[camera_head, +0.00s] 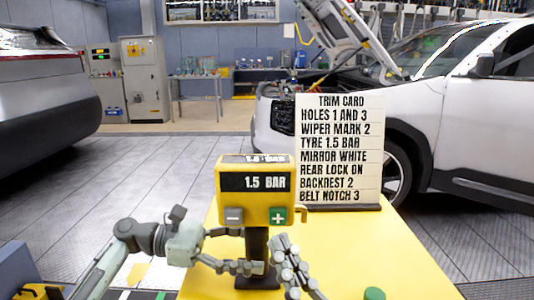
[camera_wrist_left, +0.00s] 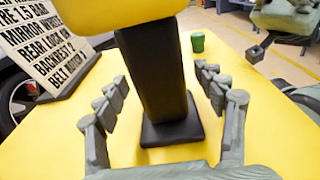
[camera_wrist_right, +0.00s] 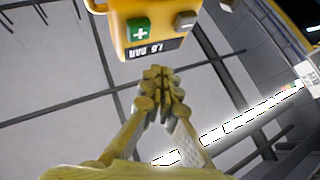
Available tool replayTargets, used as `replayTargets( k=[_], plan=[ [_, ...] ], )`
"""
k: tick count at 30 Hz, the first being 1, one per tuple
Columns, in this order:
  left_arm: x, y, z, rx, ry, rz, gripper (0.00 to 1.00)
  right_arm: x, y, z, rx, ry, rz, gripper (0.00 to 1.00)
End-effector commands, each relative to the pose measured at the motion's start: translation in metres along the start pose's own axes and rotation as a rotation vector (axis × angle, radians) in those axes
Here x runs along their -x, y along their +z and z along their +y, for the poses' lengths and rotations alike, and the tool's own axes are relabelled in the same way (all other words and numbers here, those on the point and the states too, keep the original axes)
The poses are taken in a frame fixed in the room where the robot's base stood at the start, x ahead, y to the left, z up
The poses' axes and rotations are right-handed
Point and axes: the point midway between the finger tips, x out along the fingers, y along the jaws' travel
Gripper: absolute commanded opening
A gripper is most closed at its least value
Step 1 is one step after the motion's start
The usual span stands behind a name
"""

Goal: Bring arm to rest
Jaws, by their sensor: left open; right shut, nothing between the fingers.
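The yellow gauge box (camera_head: 257,195) reads 1.5 BAR and has a minus and a green plus button. It stands on a black post (camera_head: 257,245) on the yellow table (camera_head: 330,250). My left gripper (camera_head: 250,250) comes in from the left, low by the post. In the left wrist view my left gripper (camera_wrist_left: 162,82) is open, one finger on each side of the post (camera_wrist_left: 155,75); contact is not clear. My right gripper (camera_head: 281,242) is just below the box's plus-button side. In the right wrist view its fingers (camera_wrist_right: 160,80) are together and empty, near the box (camera_wrist_right: 150,25).
A trim card (camera_head: 339,150) stands upright behind the box. A green cup-like object (camera_head: 374,293) is at the table's near right; it also shows in the left wrist view (camera_wrist_left: 198,42). A white car (camera_head: 470,110) with its bonnet up stands behind, a grey car (camera_head: 45,85) at left.

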Motion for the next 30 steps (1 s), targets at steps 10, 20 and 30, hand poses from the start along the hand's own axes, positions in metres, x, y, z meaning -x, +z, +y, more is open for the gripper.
replayTargets(
  k=[10, 20, 30],
  plan=[
    [0.000, 0.000, 0.000, 0.001, -0.001, 0.000, 0.70, 0.030, -0.021, -0.021, -0.003, 0.001, -0.002, 0.00],
    [0.000, -0.001, 0.000, 0.001, -0.001, 0.000, 0.70, 0.016, -0.031, -0.017, 0.066, -0.035, 0.021, 0.00],
    [0.000, 0.000, 0.000, 0.000, -0.001, 0.000, 0.70, -0.033, -0.046, 0.002, 0.217, -0.108, 0.064, 0.00]
  ],
)
